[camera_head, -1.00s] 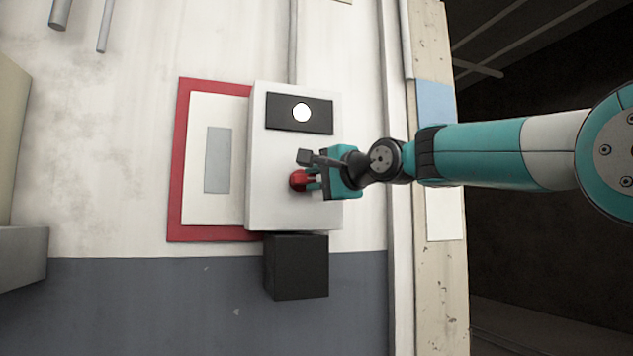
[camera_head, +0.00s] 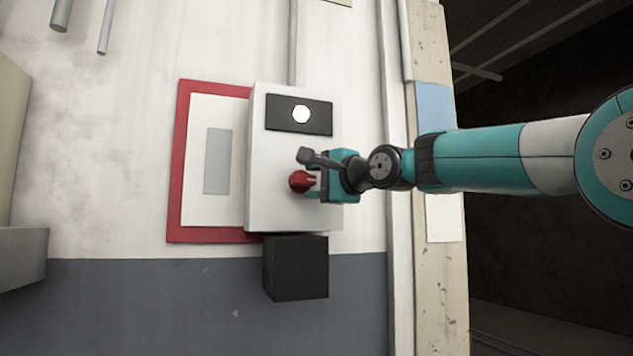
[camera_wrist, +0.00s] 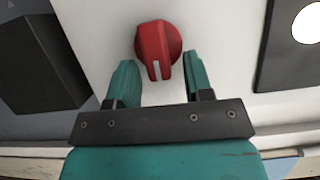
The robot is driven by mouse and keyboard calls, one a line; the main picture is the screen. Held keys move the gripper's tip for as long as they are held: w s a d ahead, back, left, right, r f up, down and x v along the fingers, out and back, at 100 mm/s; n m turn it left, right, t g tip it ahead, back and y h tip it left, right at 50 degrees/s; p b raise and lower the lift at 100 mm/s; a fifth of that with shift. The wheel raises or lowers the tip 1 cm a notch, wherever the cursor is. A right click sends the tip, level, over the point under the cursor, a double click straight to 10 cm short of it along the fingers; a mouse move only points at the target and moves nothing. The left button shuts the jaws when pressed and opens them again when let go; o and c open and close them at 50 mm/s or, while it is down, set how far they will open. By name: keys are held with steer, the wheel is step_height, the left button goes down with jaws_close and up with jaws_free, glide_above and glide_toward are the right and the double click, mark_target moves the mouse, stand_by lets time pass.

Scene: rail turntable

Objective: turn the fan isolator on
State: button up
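The isolator is a pale grey box (camera_head: 270,205) on the wall, with a red rotary knob (camera_head: 301,181) on its face. In the wrist view the red knob (camera_wrist: 157,48) has a raised grip with a white mark pointing toward my gripper. My gripper (camera_head: 318,184) is at the knob from the right in the head view. In the wrist view its two teal fingers (camera_wrist: 160,82) are apart, one on each side of the knob's lower end. I see gaps between the fingers and the knob, so it is not gripped.
A black plate with a white round lamp (camera_head: 301,113) is above the knob in the head view. A black block (camera_head: 297,267) is below the box. A red-bordered white panel (camera_head: 173,205) lies behind it at left. A conduit (camera_head: 293,50) runs up from the box.

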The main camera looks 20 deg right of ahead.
steer(key=b+v, duration=0.3)
steer(key=v, duration=1.4)
steer(key=shift+s, duration=0.2)
steer(key=s+a+f+n+g+p, duration=0.2)
steer(key=a+f+n+g, duration=0.25)
steer(key=f, duration=0.55)
steer(key=s+a+f+n+g+p, duration=0.2)
steer(key=a+f+n+g, duration=0.3)
steer(key=f, duration=0.4)
steer(key=s+a+f+n+g+h+p, duration=0.2)
steer(key=s+a+f+n+g, duration=0.2)
steer(key=s+f+n+g, duration=0.3)
steer(key=s+f+n, duration=0.4)
steer(key=s+f, duration=0.4)
steer(key=s, duration=0.1)
steer(key=shift+s+h, duration=0.25)
steer(key=shift+h, duration=0.15)
